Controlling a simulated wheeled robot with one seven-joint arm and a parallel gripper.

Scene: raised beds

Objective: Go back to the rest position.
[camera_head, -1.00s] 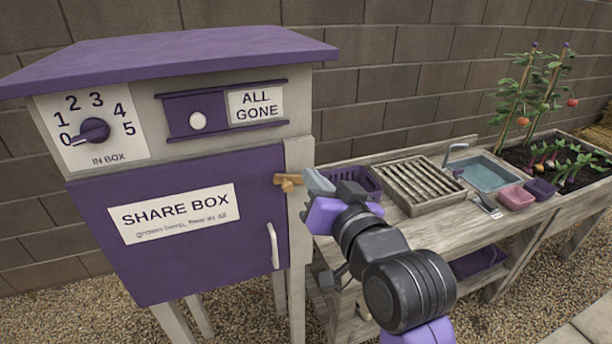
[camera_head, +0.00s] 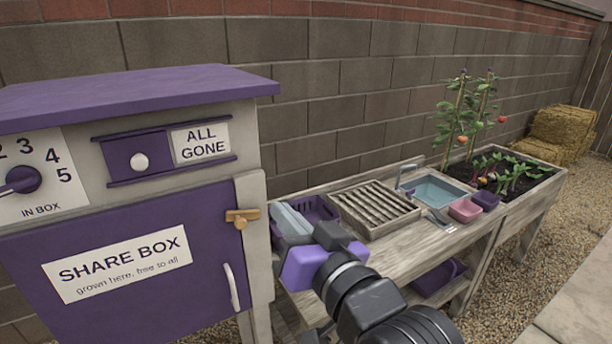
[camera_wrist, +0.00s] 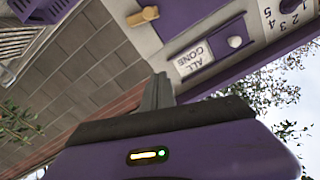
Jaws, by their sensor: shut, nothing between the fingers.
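My gripper (camera_head: 290,222) is shut and empty. In the head view it is at the right side of the purple share box (camera_head: 105,265), in front of the near end of the wooden bench (camera_head: 405,246). In the wrist view my gripper (camera_wrist: 158,88) points up at the share box, with its fingers together. The box door is shut, and the wooden turn latch (camera_head: 242,217) lies crosswise at its right edge. The latch also shows in the wrist view (camera_wrist: 143,16). The gripper is apart from the latch.
The bench bears a purple basket (camera_head: 318,210), a slatted rack (camera_head: 374,207), a sink (camera_head: 440,190) and small tubs (camera_head: 465,210). A planted bed (camera_head: 520,178) adjoins it. A block wall (camera_head: 340,100) runs behind. Gravel and paving (camera_head: 575,290) are open at the right.

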